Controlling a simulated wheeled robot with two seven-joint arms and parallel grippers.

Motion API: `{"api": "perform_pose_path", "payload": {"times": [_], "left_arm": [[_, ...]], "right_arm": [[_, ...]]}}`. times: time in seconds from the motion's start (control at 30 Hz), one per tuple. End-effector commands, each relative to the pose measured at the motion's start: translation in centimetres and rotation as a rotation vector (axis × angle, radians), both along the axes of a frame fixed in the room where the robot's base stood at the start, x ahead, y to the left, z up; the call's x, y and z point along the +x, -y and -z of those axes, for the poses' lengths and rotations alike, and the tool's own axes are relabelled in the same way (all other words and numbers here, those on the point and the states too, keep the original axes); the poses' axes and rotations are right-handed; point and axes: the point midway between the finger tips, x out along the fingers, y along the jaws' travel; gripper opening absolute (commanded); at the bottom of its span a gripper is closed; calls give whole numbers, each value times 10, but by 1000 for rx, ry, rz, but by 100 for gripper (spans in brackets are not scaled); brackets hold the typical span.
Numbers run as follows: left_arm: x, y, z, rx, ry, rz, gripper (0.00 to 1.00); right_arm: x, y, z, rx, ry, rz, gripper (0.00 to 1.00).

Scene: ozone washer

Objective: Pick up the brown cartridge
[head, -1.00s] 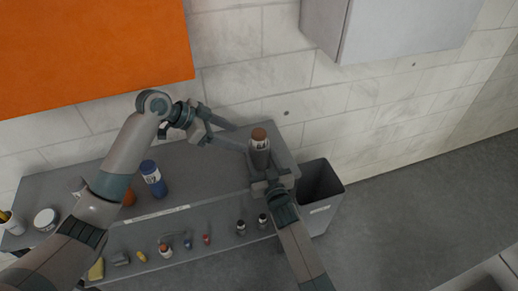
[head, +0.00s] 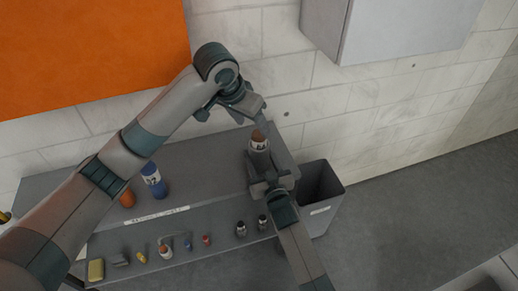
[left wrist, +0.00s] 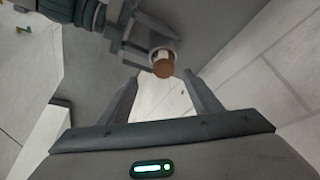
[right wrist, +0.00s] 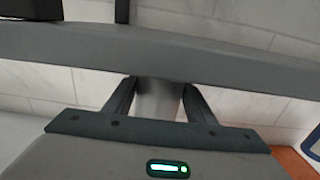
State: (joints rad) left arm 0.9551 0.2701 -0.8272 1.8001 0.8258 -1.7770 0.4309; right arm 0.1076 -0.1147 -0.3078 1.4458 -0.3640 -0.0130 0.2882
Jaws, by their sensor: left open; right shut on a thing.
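The brown cartridge (head: 257,138) has a brown top and a pale, dark-marked label, and sits upright in a grey cylinder (head: 262,162). My right gripper (head: 268,178) is shut on that cylinder near the cart's right end; the cylinder also shows between its fingers in the right wrist view (right wrist: 158,100). My left gripper (head: 261,121) is open and above the cartridge, its tips partly hidden by its hand. In the left wrist view the brown top (left wrist: 164,67) lies just beyond the gap between the left fingertips (left wrist: 160,78); I see no grip on it.
A blue bottle (head: 155,182) and an orange-brown one (head: 127,197) stand on the grey cart top (head: 205,175). The lower shelf (head: 220,225) holds several small items. A grey bin (head: 320,188) stands at right. An orange panel (head: 90,50) and grey cabinet (head: 400,30) hang above.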

Motion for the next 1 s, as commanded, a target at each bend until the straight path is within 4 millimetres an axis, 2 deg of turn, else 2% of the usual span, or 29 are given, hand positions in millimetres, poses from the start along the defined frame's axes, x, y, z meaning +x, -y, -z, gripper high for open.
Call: {"api": "perform_pose_path", "payload": {"times": [0.1, 0.2, 0.6, 0.77, 1.0], "left_arm": [[0, 3, -15, 17, -6, -85, 58], [-1, 4, -22, 25, -10, -133, 58], [-1, 4, -25, 28, -11, -158, 58], [1, 5, -19, 28, -13, -157, 58], [11, 10, 8, 29, -13, -157, 58]], "right_arm": [[0, 0, 1, 0, -1, 0, 24], [0, 0, 1, 0, -1, 1, 24], [0, 0, 0, 0, -1, 1, 24], [0, 1, 1, 0, -1, 1, 24], [0, 1, 0, 0, -1, 1, 24]]}}
